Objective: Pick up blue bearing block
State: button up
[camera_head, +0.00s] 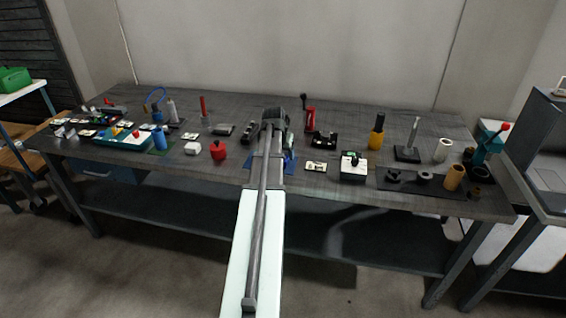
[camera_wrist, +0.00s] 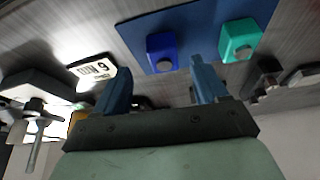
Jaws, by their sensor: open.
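The blue bearing block (camera_wrist: 162,52) sits on a blue mat (camera_wrist: 128,30) in the wrist view, with a round grey bore or boss on its face. A teal block (camera_wrist: 240,38) sits on the same mat to its right. My gripper (camera_wrist: 158,72) is open and empty. Its two blue fingers lie either side of the blue block in the picture, the right finger between the blue and teal blocks; I cannot tell how far away the block is. In the head view my gripper (camera_head: 272,125) is over the middle of the table, and my arm hides the blue block; part of the mat (camera_head: 290,163) shows.
A white label card (camera_wrist: 92,70) lies left of the mat in the wrist view. A card (camera_head: 316,167) and black-and-white box (camera_head: 353,167) stand right. The table (camera_head: 330,108) has clear room behind.

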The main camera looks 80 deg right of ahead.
jog(key=shift+d+x, duration=0.15)
jog(key=shift+x, duration=1.15)
jog(key=shift+d+x, duration=0.15)
jog(key=shift+x, duration=1.15)
jog(key=shift+w+r, duration=0.15)
jog(key=shift+w, duration=0.05)
jog(key=c, duration=1.3)
jog(key=shift+r, duration=0.1)
